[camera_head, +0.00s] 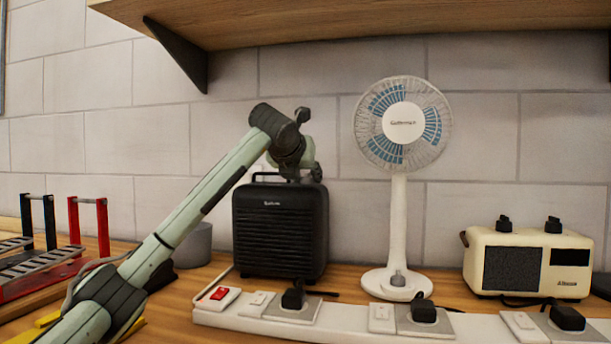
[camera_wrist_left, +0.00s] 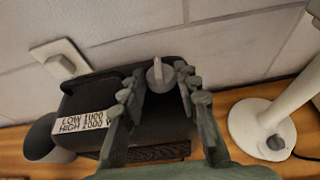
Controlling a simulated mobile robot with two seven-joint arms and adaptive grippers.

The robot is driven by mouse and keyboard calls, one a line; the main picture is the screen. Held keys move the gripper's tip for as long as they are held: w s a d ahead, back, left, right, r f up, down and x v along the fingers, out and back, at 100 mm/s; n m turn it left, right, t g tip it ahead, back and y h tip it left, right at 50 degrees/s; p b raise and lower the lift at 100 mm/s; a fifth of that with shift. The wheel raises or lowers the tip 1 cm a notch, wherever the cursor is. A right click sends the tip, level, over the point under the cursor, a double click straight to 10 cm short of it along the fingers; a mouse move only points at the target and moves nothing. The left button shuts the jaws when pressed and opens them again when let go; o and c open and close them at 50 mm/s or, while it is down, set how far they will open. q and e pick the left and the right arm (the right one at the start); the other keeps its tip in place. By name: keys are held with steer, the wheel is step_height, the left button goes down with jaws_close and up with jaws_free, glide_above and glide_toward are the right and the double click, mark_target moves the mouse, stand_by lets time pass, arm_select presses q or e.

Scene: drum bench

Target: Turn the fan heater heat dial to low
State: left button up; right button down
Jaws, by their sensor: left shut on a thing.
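The fan heater (camera_head: 280,232) is a black box with a grille, standing on the bench against the tiled wall. In the left wrist view its dark top (camera_wrist_left: 164,112) carries a grey round heat dial (camera_wrist_left: 158,76) with a raised ridge. A white label (camera_wrist_left: 84,121) reading LOW 1000 and HIGH 2000 W lies left of the dial. My left gripper (camera_head: 296,175) is above the heater's top, pointing down. In the wrist view the left gripper's fingers (camera_wrist_left: 160,90) are on either side of the dial, shut on it. The dial is hidden in the head view. My right gripper is not in view.
A white desk fan (camera_head: 399,225) stands right of the heater, and a cream radio-like box (camera_head: 527,262) farther right. A white power strip (camera_head: 345,325) with switches and plugs runs in front. A grey round object (camera_head: 193,245) is left. A wooden shelf (camera_head: 370,20) hangs above.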

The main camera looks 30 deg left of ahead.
arm_select(q)
steer(key=shift+c, duration=0.6)
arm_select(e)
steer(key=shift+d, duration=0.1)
arm_select(q)
steer(key=shift+a+m+h, duration=0.1)
steer(key=shift+m+h, duration=0.2)
steer(key=shift+a+m+h, duration=0.25)
steer(key=shift+m+h, duration=0.55)
steer(key=shift+h, duration=0.1)
steer(key=shift+m+h+p, duration=0.3)
steer(key=shift+h, duration=0.2)
steer(key=m+h+p, duration=0.1)
steer(key=m+h, duration=0.1)
steer(key=a+m+h+p, duration=0.1)
steer(key=m+h, duration=0.1)
steer(key=h, duration=0.1)
steer(key=shift+r+m, duration=0.1)
steer(key=shift+m, duration=0.2)
steer(key=shift+w+a+m+g+h+p, duration=0.1)
steer(key=shift+m+g+h+p, duration=0.2)
steer(key=shift+m+g+h, duration=0.45)
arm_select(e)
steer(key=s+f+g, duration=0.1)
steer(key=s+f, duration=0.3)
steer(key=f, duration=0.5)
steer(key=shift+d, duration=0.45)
arm_select(q)
steer(key=shift+m+h, duration=0.25)
steer(key=o, duration=1.2)
